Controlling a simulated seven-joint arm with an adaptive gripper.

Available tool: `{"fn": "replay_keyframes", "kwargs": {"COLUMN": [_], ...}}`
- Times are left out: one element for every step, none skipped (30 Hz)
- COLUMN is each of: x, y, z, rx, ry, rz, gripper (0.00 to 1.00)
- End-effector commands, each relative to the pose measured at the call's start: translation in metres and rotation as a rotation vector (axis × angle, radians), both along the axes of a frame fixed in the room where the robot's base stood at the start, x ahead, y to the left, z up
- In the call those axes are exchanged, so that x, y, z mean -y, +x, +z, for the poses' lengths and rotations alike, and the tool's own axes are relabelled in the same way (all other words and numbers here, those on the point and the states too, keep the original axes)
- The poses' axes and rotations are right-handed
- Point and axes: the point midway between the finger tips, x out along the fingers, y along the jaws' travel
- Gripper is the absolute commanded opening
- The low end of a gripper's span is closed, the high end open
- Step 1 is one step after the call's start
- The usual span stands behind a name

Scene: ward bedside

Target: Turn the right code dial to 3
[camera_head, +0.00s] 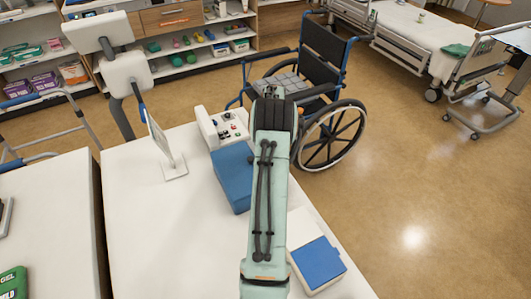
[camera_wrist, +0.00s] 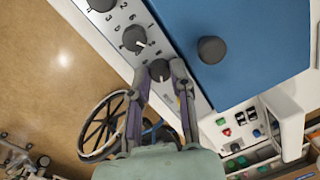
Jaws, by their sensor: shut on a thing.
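A white panel (camera_wrist: 122,20) with a row of dark code dials and printed digits runs diagonally across the top of the wrist view. The right dial (camera_wrist: 160,69) is at the lower right end of this row. My gripper (camera_wrist: 161,75) is shut on it, one finger at each side. A small white mark shows on the dial, but I cannot read which digit it points to. The middle dial (camera_wrist: 135,38) and left dial (camera_wrist: 102,3) are free of the gripper. In the head view my arm hides the gripper and the dials.
A blue surface with a dark round knob (camera_wrist: 211,50) lies beside the panel. A small device with coloured buttons (camera_head: 230,130) stands behind the blue box (camera_head: 233,175). A white box with a blue lid (camera_head: 319,262) is near the table edge. A wheelchair (camera_head: 325,130) stands beyond.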

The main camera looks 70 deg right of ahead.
Motion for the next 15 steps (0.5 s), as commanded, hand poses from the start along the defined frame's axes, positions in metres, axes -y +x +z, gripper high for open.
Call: {"fn": "replay_keyframes", "kwargs": {"x": [0.001, 0.001, 0.0011, 0.0011, 0.0011, 0.0011, 0.0011, 0.0011, 0.0011, 0.0012, 0.0012, 0.0012, 0.0012, 0.0012, 0.0012], "y": [0.0003, 0.0003, 0.0003, 0.0003, 0.0003, 0.0003, 0.0003, 0.0003, 0.0003, 0.0003, 0.0003, 0.0003, 0.0003, 0.0003, 0.0003], "z": [-0.0007, -0.0006, -0.0006, -0.0006, -0.0006, -0.0006, -0.0006, -0.0006, -0.0006, -0.0006, -0.0006, -0.0006, -0.0006, -0.0006, -0.0006], "rx": [0.002, 0.002, 0.001, 0.002, 0.001, 0.002, 0.002, 0.001, 0.001, 0.001, 0.001, 0.001, 0.001, 0.001, 0.001], "ry": [-0.004, -0.005, -0.005, -0.005, -0.005, -0.006, -0.005, -0.005, -0.005, -0.005, -0.005, -0.005, -0.005, -0.005, -0.005], "rz": [-0.014, -0.02, -0.028, -0.034, -0.038, -0.042, -0.045, -0.047, -0.048, -0.049, -0.049, -0.049, -0.049, -0.049, -0.049], "gripper": [0.0, 0.0, 0.0, 0.0, 0.0, 0.0, 0.0, 0.0, 0.0, 0.0, 0.0, 0.0, 0.0, 0.0, 0.0]}}
